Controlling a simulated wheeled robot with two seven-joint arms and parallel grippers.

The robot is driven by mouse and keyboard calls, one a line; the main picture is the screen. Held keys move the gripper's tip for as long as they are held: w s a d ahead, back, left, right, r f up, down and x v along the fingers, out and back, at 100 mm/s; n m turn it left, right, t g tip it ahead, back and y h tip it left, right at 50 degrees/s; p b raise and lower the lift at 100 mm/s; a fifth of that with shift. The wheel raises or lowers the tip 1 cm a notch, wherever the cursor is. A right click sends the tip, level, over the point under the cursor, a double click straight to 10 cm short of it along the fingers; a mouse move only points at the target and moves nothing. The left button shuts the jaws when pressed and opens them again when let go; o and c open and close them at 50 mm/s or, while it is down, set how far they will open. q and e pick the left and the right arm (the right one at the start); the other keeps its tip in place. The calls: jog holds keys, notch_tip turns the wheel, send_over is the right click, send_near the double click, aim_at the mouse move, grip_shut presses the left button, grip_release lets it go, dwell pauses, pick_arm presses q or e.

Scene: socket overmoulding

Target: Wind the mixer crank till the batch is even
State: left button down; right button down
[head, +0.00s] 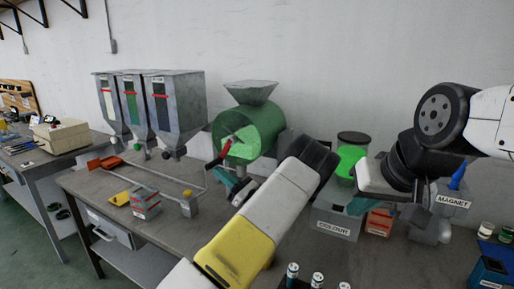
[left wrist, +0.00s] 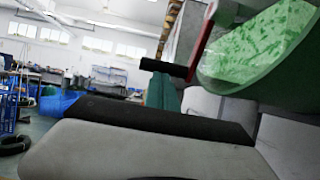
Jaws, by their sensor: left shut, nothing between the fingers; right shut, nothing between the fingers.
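The mixer is a green drum (head: 265,122) with a grey hopper on top, on the bench's back. Its round end window (left wrist: 262,42) shows mottled light and darker green. A red crank arm (head: 225,148) ends in a black handle (left wrist: 165,68); the arm also shows in the left wrist view (left wrist: 204,40). My left gripper (head: 238,186) is shut and empty, its teal fingertips just below the handle; I cannot tell whether they touch it. My left forearm hides part of the bench.
Three grey hoppers (head: 160,105) stand left of the mixer. A balance beam with a red scoop (head: 103,162) and a small red-grey box (head: 145,203) lie in front. A glowing green jar (head: 350,158), the colour box (head: 338,225) and a magnet box (head: 452,200) crowd the right.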

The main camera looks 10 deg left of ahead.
pick_arm(q)
jog(key=w+a+r+y, duration=0.2)
jog(key=a+r, duration=0.2)
jog(key=a, duration=0.2)
jog(key=shift+w+a+t, duration=0.15)
jog(key=shift+w+t, duration=0.15)
jog(key=shift+t, duration=0.1)
dwell(0.4)
dwell(0.5)
